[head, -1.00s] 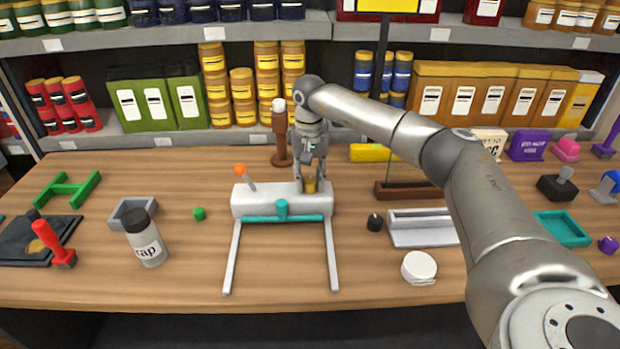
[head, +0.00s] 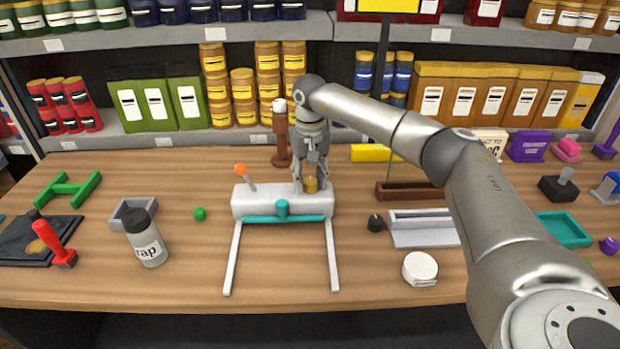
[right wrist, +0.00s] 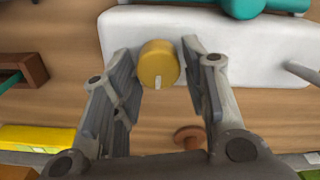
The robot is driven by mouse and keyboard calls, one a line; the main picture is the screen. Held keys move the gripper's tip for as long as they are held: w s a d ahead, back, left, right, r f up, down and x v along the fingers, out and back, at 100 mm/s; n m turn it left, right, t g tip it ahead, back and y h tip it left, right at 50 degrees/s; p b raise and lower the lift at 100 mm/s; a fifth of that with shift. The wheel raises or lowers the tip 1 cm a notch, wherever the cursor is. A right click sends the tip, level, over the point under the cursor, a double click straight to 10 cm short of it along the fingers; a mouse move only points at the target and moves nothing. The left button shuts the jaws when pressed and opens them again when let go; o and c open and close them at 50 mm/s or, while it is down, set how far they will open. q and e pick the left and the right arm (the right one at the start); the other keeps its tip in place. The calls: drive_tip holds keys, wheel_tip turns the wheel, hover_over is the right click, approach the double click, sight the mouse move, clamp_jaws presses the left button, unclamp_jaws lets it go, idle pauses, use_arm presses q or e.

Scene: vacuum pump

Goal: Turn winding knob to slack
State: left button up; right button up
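The winding knob (head: 311,186) is a short golden-yellow cylinder on the right part of a white block (head: 262,201). In the right wrist view the knob (right wrist: 158,62) carries a pale mark on its rim, pointing down in the picture. My right gripper (head: 311,183) is over the block, with its fingers on either side of the knob. In the right wrist view the right gripper (right wrist: 160,70) is open. A gap shows at the right finger; whether the left finger touches the knob is unclear. My left gripper is not in view.
The block has a lever with an orange tip (head: 241,170), a teal bar (head: 258,219) and two pale legs. A brown post (head: 281,140) stands behind it. A grey bottle (head: 146,238) is left, a small black object (head: 375,223) right. The table in front is clear.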

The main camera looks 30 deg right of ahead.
sight(310, 180)
drive_tip(key=shift+o, duration=0.6)
drive_tip(key=shift+r, duration=0.1)
wheel_tip(310, 180, up, 12)
drive_tip(key=shift+s+f, duration=0.1)
drive_tip(key=shift+f, duration=0.15)
idle(0.4)
